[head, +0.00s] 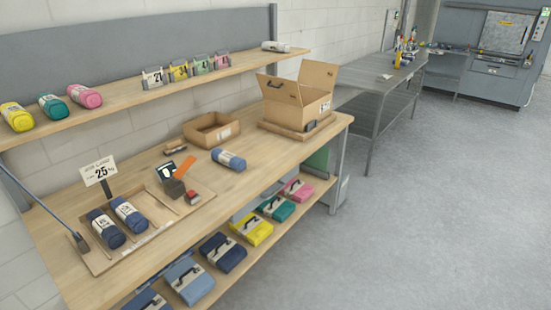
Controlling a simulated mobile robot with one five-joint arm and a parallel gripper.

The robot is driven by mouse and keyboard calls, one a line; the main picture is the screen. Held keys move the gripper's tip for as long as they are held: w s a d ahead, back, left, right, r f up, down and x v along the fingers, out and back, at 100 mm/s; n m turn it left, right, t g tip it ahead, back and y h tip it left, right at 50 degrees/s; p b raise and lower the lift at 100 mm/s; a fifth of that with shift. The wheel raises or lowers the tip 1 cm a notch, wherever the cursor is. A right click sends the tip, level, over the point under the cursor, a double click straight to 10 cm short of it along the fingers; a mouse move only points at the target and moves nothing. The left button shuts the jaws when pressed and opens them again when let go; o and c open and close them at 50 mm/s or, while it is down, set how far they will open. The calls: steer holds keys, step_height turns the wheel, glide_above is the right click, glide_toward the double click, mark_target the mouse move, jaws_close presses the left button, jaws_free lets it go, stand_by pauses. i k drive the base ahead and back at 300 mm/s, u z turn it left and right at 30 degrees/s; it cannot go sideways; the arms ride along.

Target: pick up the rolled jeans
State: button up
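Rolled blue jeans show in the head view. One roll (228,159) with a white label band lies alone on the wooden tabletop, near the middle. Two darker blue rolls, a left one (106,229) and a right one (130,215), lie side by side in a shallow wooden tray (154,236) at the front left, beside a sign (99,172) reading 25. The frame does not tell which roll the task means. My gripper is not in view.
An open cardboard box (299,95), a small open box (211,130) and an orange-and-dark tool (176,178) stand on the bench. Coloured rolls (52,106) lie on the upper shelf, folded bundles (222,252) below. Floor (420,210) at right is clear.

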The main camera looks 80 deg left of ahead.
mark_target(229, 160)
steer(key=u, duration=0.05)
steer(key=i, duration=1.05)
steer(key=u, duration=4.6)
steer(key=i, duration=1)
steer(key=z, duration=0.05)
